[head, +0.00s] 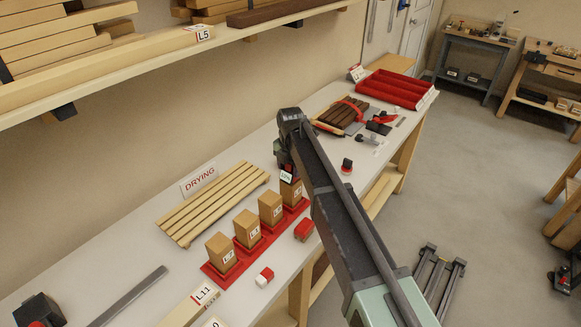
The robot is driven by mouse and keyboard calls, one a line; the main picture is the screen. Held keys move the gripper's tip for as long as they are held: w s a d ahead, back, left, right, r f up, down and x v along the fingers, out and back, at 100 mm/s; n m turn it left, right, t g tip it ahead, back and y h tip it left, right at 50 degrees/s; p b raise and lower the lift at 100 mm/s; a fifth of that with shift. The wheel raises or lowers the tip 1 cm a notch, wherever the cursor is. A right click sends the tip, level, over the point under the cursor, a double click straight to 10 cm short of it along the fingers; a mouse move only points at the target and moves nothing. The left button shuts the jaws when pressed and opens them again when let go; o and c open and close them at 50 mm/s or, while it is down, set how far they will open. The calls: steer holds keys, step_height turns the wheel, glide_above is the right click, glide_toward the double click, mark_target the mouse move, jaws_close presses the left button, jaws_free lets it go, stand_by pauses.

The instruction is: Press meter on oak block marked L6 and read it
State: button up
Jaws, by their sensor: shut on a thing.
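Several upright oak blocks stand in a row on red bases on the bench: one at the left end (221,252), two in the middle (247,229) (271,209), and one at the right end (291,192). Their front labels are too small to read surely, so I cannot tell which is L6. My gripper (287,166) is shut on a dark meter with a small white display (287,176), directly over the right-end block. The meter looks to be at that block's top; contact is unclear. The display seems to show about 10%, but is too small to be certain.
A slatted wooden rack (213,203) lies behind the blocks by a DRYING sign (199,179). A red-and-white item (264,277) and a red item (304,230) lie in front. A red tray (396,89) is at the far end. A timber shelf (160,55) overhangs the back.

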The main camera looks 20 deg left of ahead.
stand_by(0.3)
step_height(320, 180, up, 7)
steer(key=p, duration=0.7)
steer(key=shift+r, duration=0.1)
